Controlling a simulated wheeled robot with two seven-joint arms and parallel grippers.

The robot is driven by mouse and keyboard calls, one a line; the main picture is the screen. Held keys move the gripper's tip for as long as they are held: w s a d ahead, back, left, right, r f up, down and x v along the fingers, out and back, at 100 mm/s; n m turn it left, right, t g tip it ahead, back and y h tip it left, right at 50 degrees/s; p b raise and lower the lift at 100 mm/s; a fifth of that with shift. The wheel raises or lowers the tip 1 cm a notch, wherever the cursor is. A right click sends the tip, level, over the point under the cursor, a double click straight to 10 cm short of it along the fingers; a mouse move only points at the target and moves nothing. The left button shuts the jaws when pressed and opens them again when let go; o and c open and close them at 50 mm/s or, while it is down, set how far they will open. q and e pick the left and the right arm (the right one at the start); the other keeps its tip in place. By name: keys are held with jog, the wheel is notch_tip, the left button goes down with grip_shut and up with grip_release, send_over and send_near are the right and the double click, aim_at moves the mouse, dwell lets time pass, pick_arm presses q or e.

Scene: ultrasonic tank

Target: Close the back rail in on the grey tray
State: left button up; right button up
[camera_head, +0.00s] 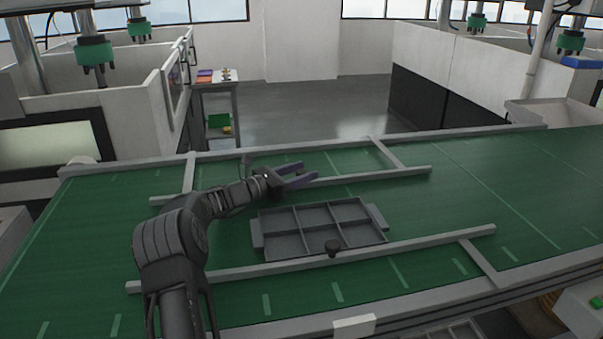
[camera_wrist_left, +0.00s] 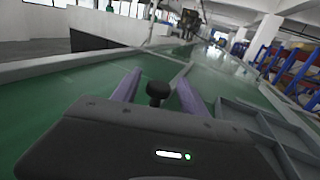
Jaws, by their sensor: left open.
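The grey tray (camera_head: 325,225), divided into several compartments, lies on the green conveyor. The back rail (camera_head: 385,176) is a long grey bar behind it, with a strip of green belt between rail and tray. My left gripper (camera_head: 297,175) is over the back rail, its purple fingers apart. In the left wrist view, a black knob (camera_wrist_left: 158,90) stands between the open fingers; I cannot tell whether either finger touches it. The tray (camera_wrist_left: 262,122) also shows there, right of the fingers. The gripper hides part of the back rail. My right gripper is not in view.
The front rail (camera_head: 440,241), with its own black knob (camera_head: 332,247), runs close along the tray's front edge. Crossbars (camera_head: 385,153) join the back rail to the conveyor's far edge. The green belt (camera_head: 520,190) is clear to the right.

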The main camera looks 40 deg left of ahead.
pick_arm(q)
jog(key=shift+s, duration=0.1)
jog(key=b+v, duration=0.1)
jog(key=v, duration=0.6)
jog(key=shift+s+a, duration=0.1)
jog(key=shift+s, duration=0.25)
